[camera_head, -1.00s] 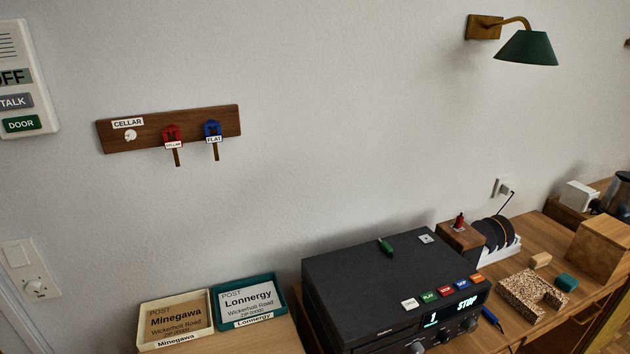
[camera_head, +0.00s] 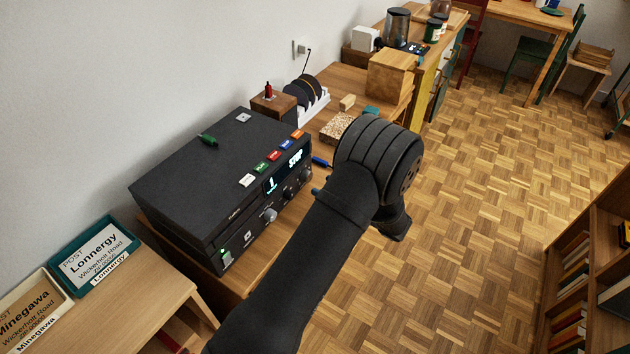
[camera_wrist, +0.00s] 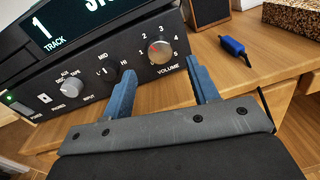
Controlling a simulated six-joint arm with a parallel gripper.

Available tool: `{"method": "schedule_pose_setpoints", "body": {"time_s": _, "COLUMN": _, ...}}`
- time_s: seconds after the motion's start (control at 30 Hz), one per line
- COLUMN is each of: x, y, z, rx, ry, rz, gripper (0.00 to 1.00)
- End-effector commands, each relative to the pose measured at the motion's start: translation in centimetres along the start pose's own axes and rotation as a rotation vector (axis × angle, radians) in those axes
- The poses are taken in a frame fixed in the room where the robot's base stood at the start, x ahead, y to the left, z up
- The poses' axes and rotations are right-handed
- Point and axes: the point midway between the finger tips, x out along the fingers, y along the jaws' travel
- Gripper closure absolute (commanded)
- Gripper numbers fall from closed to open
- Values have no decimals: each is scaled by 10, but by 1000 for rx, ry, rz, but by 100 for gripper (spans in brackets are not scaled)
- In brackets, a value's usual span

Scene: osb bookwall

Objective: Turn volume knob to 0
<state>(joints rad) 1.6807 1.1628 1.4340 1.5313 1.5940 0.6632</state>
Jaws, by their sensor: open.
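The volume knob (camera_wrist: 159,52) is a round silver knob at the right end of the black player's front panel (camera_wrist: 98,85). Numbers from 1 to 5 ring it and VOLUME is printed below. My gripper (camera_wrist: 160,66) is open, with blue fingers pointing at the panel. In the wrist view the knob appears between the fingertips, with no clear contact.
The player (camera_head: 215,165) stands on a wooden shelf, with coloured buttons along its top edge. Left of the volume knob are a small tone knob (camera_wrist: 110,73) and the input knob (camera_wrist: 72,87). A blue pen-like item (camera_wrist: 234,46) lies to the right. Open parquet floor (camera_head: 470,200) lies right of my arm.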

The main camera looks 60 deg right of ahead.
Motion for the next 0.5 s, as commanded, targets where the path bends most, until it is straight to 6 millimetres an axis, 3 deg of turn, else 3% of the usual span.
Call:
{"method": "schedule_pose_setpoints", "body": {"time_s": 0.2, "x": 33, "y": 0, "z": 0, "rx": -1, "ry": 1, "rz": 2, "gripper": 46}}
{"method": "schedule_pose_setpoints", "body": {"time_s": 0.5, "x": 43, "y": 0, "z": 0, "rx": -1, "ry": 0, "rz": 0, "gripper": 46}}
